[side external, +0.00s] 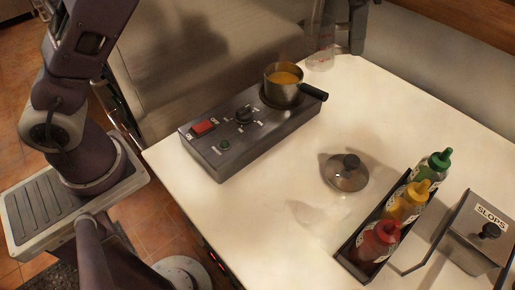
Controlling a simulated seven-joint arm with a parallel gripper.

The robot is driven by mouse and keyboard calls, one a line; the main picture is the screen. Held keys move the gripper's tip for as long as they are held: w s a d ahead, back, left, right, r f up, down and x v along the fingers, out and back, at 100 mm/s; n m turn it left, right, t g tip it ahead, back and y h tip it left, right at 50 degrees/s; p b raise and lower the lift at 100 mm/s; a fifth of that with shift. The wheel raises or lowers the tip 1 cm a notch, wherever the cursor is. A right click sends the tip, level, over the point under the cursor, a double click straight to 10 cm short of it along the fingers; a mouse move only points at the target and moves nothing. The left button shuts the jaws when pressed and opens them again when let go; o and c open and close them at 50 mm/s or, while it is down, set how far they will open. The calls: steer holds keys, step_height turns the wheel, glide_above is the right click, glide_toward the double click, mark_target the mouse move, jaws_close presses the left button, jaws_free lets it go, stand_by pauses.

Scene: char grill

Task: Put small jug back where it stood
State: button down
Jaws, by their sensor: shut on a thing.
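A clear jug with faint markings (320,46) is at the back of the white counter, behind the small pot. It is upright, and its top is cut off by the picture edge. Its base is at or just above the counter; I cannot tell which. My gripper (341,40) comes in from the top edge at the jug's right side and is shut on it. The fingertips are small and partly hidden, so the exact grip is unclear.
A metal pot of orange liquid (283,84) sits on a control box (240,140), its black handle pointing right. A rack of sauce bottles (403,207) and a SLOPS bin (477,235) stand front right.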

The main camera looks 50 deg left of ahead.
steer(key=s+d+f+m+y, duration=0.1)
steer(key=s+d+f+m, duration=0.2)
steer(key=s, duration=0.6)
steer(key=s+d+f+m+g, duration=0.1)
steer(key=s+d+f+m, duration=0.15)
steer(key=s, duration=0.55)
steer(key=s+d+f+m+y, duration=0.1)
steer(key=s+d+f+m, duration=0.15)
steer(key=s, duration=0.65)
steer(key=f, duration=0.6)
steer(key=s+f, duration=0.1)
steer(key=f, duration=0.3)
steer(key=shift+d+f, duration=0.1)
steer(key=shift+d, duration=0.15)
steer(key=shift+f, duration=0.15)
steer(key=c, duration=1.4)
jaws_free()
steer(key=shift+c, duration=0.2)
